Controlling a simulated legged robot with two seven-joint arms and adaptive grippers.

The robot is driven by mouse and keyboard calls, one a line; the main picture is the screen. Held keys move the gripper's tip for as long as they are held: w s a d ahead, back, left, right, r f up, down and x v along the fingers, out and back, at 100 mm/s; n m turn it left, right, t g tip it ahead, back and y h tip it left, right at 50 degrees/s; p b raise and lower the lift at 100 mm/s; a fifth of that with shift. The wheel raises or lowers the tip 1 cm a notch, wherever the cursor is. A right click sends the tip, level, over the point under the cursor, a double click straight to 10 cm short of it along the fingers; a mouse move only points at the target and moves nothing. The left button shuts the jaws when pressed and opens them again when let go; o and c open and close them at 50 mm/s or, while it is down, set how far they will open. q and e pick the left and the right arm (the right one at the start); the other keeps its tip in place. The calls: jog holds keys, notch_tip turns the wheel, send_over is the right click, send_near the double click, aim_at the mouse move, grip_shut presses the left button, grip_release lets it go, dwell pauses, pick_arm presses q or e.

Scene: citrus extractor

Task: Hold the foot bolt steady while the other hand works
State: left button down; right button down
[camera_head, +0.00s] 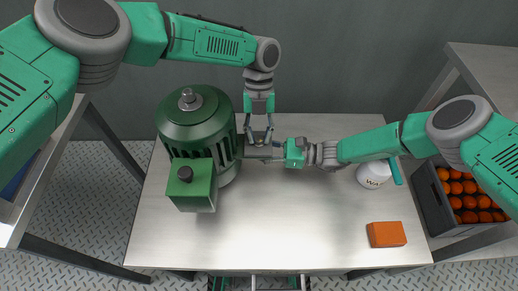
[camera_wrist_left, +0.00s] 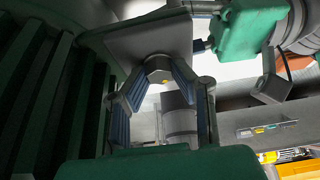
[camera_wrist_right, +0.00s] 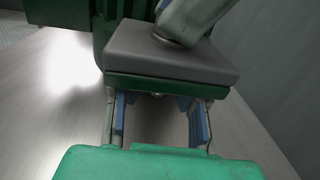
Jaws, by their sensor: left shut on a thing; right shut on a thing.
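The foot bolt (camera_wrist_left: 159,68) has a grey hex head and lies between the blue-padded fingers of my left gripper (camera_wrist_left: 159,78). In the head view my left gripper (camera_head: 259,137) reaches down beside the green machine (camera_head: 195,125). A flat grey foot plate (camera_wrist_right: 170,55) juts from the machine and also shows in the left wrist view (camera_wrist_left: 150,38). My right gripper (camera_head: 278,152) comes in from the right at this plate. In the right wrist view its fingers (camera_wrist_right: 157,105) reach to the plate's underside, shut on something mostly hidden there.
The metal table (camera_head: 280,225) is clear in front. An orange block (camera_head: 386,234) lies at the right front. A white container (camera_head: 373,176) stands partly behind my right arm. A grey crate of oranges (camera_head: 440,205) is beyond the table's right edge.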

jog(key=shift+w+d+n+g, duration=0.2)
jog(key=shift+n+g, duration=0.4)
jog(key=shift+g, duration=0.7)
jog(key=c, duration=1.4)
grip_release()
jog(key=shift+c, duration=0.2)
jog(key=shift+o, duration=0.4)
jog(key=shift+s+a, duration=0.1)
